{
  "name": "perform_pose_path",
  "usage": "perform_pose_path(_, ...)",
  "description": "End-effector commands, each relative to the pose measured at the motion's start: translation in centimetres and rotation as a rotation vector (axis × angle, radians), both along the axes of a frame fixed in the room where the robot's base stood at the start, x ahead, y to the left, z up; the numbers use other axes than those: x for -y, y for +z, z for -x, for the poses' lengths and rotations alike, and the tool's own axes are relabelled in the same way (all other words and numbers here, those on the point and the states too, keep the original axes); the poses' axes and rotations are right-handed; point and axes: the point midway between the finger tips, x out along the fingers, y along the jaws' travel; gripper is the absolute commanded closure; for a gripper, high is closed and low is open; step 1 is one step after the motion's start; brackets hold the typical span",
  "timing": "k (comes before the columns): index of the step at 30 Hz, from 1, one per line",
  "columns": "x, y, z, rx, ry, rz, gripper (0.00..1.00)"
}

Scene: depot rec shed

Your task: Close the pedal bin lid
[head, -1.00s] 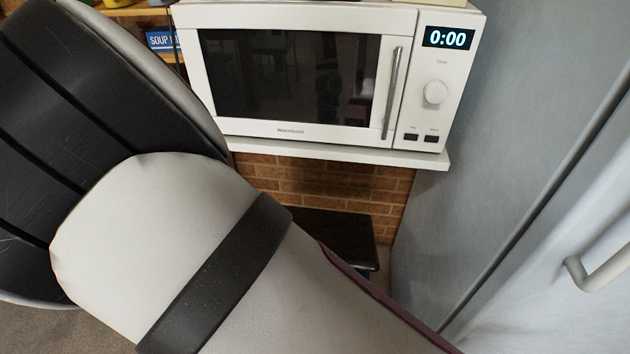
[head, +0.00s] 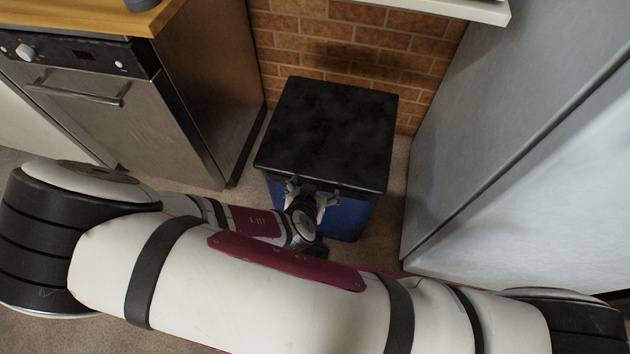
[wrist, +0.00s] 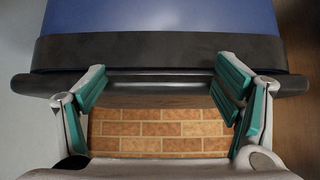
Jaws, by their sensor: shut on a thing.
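The pedal bin (head: 345,215) has a blue body and stands against the brick wall in the head view. Its black lid (head: 330,130) lies about flat over the top. My gripper (head: 310,194) is at the lid's front edge, with its fingers on that edge. In the wrist view my gripper (wrist: 160,84) has its teal-padded fingers set apart, with the lid's dark lip (wrist: 150,84) running across between them. The bin's blue wall (wrist: 160,18) and black rim band lie beyond. I cannot tell whether a thin gap is left between lid and rim.
A steel oven (head: 100,95) under a wooden worktop (head: 90,15) stands left of the bin. A grey fridge (head: 530,150) stands close on the right. A white shelf (head: 470,8) juts from the brick wall (head: 345,45) above. Carpet shows between oven and bin.

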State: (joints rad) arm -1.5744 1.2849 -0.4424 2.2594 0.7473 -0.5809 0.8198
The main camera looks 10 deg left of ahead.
Motion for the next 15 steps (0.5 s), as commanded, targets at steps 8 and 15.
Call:
perform_pose_path(8, 0.16, -1.62, 0.48, -0.015, 0.001, 0.009, 0.67)
perform_pose_path(15, 0.15, -1.65, 0.48, -0.015, 0.001, 0.009, 0.67)
